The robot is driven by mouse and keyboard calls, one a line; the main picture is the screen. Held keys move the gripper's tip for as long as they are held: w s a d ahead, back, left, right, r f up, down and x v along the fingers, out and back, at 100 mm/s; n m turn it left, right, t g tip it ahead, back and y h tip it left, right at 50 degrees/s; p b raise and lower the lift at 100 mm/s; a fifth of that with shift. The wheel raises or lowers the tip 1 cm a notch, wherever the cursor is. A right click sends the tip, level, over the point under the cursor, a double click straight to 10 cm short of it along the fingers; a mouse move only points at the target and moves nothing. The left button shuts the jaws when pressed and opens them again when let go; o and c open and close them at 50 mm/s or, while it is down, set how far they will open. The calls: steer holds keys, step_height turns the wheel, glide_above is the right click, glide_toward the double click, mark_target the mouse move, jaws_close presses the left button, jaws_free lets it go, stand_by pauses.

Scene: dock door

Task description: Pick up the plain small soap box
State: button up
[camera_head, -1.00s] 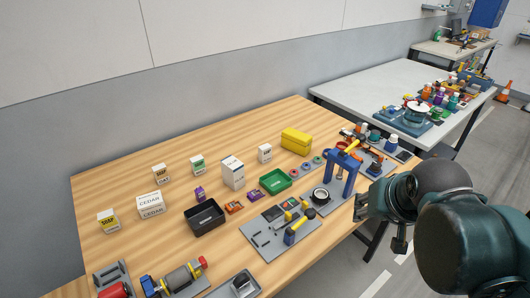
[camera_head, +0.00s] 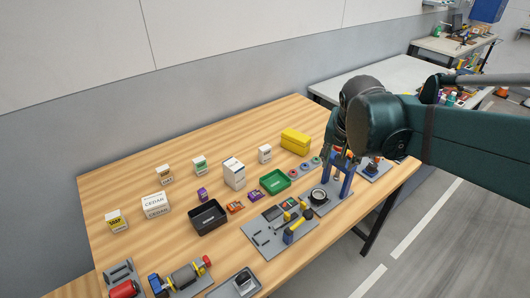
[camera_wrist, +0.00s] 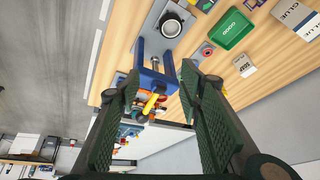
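The plain small soap box (camera_head: 265,154) is white with dark lettering and no visible coloured band. It stands upright at the back of the wooden table, left of the yellow box. In the wrist view a small white box lettered SOAP (camera_wrist: 244,66) lies right of my fingers, apart from them. My gripper (camera_wrist: 160,76) is open and empty in the wrist view, above the blue press stand (camera_wrist: 152,72). In the head view my arm hangs over the table's right end, and the fingers are hard to make out against the blue stand.
Other small boxes carry yellow (camera_head: 117,221), tan (camera_head: 164,175) and green (camera_head: 200,166) labels. A large glue box (camera_head: 234,174), a cedar box (camera_head: 156,205), a green tray (camera_head: 275,182), a black bin (camera_head: 208,219) and a yellow box (camera_head: 296,140) stand nearby. Wood is clear along the back.

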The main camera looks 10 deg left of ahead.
steer(key=w+a+m+p, duration=0.1)
steer(key=w+a+p, duration=0.2)
steer(key=w+a, duration=0.4)
steer(key=m+g+h+p, duration=0.25)
steer(key=m+p, duration=0.25)
steer(key=p, duration=0.3)
glide_above(264, 147)
steer(key=s, duration=0.2)
steer(key=shift+t, duration=0.25)
steer(key=f, duration=0.7)
steer(key=a+f, duration=0.1)
steer(key=f, duration=0.3)
steer(key=shift+f, duration=0.15)
steer(key=shift+w+a+f, duration=0.1)
steer(key=shift+a+f, duration=0.25)
steer(key=shift+f, duration=0.05)
steer(key=shift+x, duration=1.3)
